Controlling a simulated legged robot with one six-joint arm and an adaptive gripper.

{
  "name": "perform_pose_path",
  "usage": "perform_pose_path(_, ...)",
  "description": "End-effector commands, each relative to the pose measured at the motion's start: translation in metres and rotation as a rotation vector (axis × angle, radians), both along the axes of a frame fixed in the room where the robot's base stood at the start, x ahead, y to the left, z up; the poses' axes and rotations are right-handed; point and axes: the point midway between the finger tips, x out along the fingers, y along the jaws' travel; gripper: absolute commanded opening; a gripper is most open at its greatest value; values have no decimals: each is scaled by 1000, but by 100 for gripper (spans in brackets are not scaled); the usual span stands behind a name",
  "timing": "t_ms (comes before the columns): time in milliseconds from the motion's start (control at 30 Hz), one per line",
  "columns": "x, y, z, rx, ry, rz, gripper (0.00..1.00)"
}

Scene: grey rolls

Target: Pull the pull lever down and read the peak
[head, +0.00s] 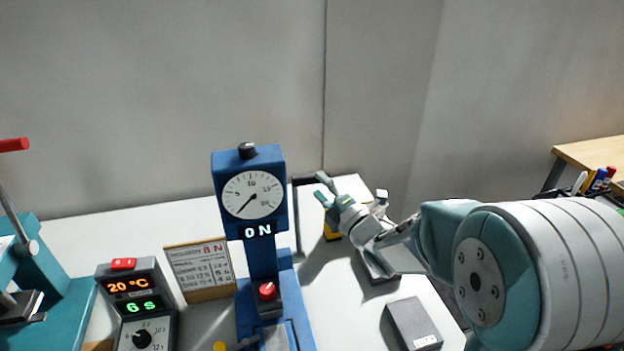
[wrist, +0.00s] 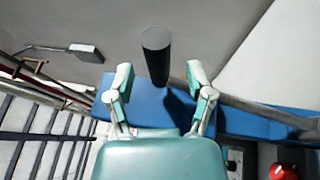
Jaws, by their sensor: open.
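The blue tester (head: 262,240) stands upright with a round white dial (head: 252,194); its needle points to the lower left. A dark lever grip (head: 303,181) sticks out to the right of the tester's head. In the wrist view the black grip (wrist: 156,58) shows its flat end, in the gap between my fingers. My gripper (head: 321,188) is open at the outer end of the grip. In the wrist view both fingertips (wrist: 160,75) stand apart on either side of it, with no clear contact. The letters "ON" show under the dial.
A red knob (head: 267,291) sits low on the tester. A control box (head: 139,303) reading 20 °C and 6 s and a tilted card (head: 200,268) stand to the left. A teal press (head: 45,285) is at the far left. A grey box (head: 413,324) lies below my arm.

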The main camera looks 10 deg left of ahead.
Motion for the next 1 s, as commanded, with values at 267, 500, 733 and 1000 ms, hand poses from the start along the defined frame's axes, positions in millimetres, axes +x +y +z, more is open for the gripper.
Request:
perform_pose_path(267,17,23,4,-3,1,0,68)
perform_pose_path(500,18,23,4,-2,1,0,68)
perform_pose_path(733,18,21,4,-1,1,-1,0)
perform_pose_path(1000,20,22,3,2,-4,-3,0)
